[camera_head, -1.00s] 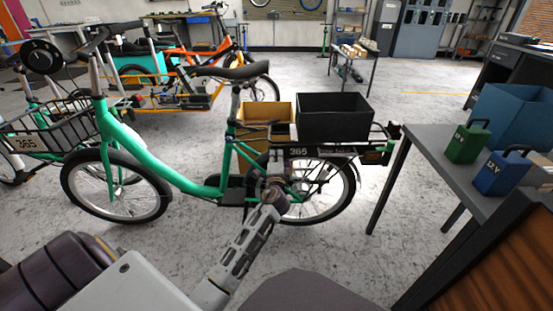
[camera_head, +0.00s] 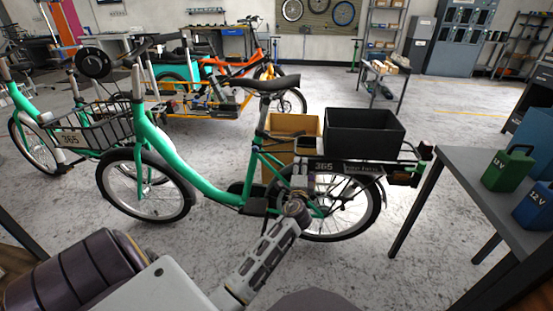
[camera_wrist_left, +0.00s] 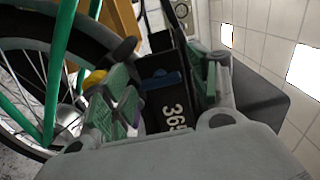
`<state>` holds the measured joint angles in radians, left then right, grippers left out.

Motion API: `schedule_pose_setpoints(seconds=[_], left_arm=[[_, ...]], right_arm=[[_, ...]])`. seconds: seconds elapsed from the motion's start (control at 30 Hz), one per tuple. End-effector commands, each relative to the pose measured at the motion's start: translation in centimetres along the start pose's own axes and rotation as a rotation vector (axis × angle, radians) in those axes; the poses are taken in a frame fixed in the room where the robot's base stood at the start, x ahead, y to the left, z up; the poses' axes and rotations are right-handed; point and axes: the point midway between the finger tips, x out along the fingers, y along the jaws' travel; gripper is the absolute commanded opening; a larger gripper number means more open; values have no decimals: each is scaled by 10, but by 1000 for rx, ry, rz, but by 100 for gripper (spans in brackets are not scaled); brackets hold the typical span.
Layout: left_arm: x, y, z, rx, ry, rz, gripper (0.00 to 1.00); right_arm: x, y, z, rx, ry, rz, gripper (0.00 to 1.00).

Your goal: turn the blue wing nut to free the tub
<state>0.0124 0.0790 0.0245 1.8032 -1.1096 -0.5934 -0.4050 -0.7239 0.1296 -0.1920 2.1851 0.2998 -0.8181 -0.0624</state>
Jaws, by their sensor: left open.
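The blue wing nut (camera_wrist_left: 163,80) shows in the left wrist view, on the black plate marked 365 (camera_wrist_left: 172,112). My left gripper (camera_wrist_left: 160,88) is open, with its green-padded fingers apart on either side of the nut. I cannot tell whether they touch it. In the head view my left gripper (camera_head: 299,182) is at the green bike's rear rack, by the 365 plate (camera_head: 325,166); the wing nut is too small to make out there. The black tub (camera_head: 362,133) sits upright on the rack. My right gripper is not in view.
A tan box (camera_head: 292,124) is beside the tub. A grey table (camera_head: 480,160) with a green 12V battery (camera_head: 507,168) and a blue one (camera_head: 535,207) stands at right. A small yellow part (camera_wrist_left: 94,79) is near the left finger.

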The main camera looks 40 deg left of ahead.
Motion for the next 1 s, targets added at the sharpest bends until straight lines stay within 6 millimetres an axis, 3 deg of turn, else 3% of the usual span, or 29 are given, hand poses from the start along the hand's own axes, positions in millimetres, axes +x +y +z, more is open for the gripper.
schedule_pose_setpoints(seconds=[0.37, 1.0], left_arm=[[0, -1, 0, 77, 2, 1, 61], [0, -2, 0, 512, 1, 1, 61]], right_arm=[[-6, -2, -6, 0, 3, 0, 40], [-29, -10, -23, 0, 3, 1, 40]])
